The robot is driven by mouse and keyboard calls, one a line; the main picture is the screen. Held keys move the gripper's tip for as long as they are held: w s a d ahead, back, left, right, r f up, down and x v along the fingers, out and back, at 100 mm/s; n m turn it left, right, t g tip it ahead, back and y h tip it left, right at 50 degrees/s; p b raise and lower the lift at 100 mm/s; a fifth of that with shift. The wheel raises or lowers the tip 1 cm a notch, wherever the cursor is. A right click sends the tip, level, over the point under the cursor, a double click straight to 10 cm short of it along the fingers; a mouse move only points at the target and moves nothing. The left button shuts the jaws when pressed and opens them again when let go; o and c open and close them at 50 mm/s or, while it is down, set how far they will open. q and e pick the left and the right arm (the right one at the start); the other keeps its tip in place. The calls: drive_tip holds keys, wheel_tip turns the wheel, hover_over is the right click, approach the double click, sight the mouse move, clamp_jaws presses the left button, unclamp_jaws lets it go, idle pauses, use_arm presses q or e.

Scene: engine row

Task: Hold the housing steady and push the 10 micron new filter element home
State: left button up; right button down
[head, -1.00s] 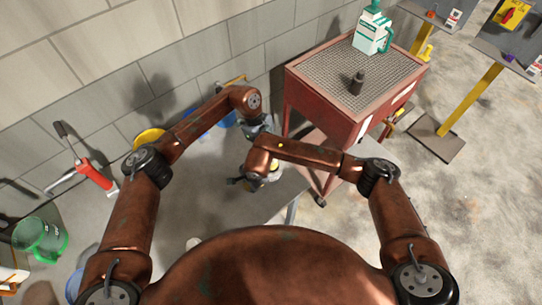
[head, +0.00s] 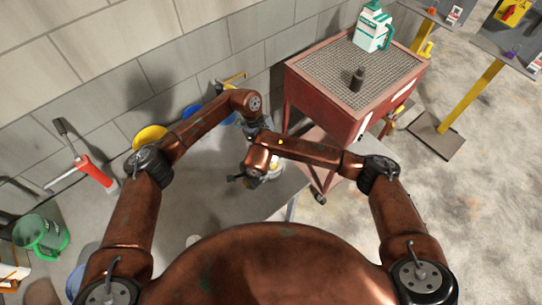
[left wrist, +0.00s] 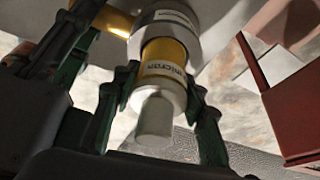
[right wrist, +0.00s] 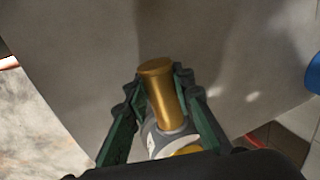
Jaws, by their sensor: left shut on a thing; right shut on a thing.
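The filter element (left wrist: 165,72) has a yellow band with the word "micron" and a white end (left wrist: 155,120). Its far end is inside the grey-white housing (left wrist: 163,25), with the yellow band still showing outside. My left gripper (left wrist: 163,88) is shut on the element, one finger on each side. My right gripper (right wrist: 160,82) is shut on a brass cylindrical stub (right wrist: 162,92) that appears to stick out from the housing. The housing's pale ring also shows in the right wrist view (right wrist: 160,138). In the head view my arms mostly hide both parts.
The grey bench (head: 200,195) lies under my grippers, against a block wall (head: 80,80). Yellow and blue round items sit along the wall.

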use_arm(q)
drive_tip(key=shift+f, duration=0.8)
drive_tip(key=o, duration=1.3)
drive_tip(key=shift+f, duration=0.1)
drive_tip(key=shift+o, duration=0.2)
drive_tip(key=v, duration=1.2)
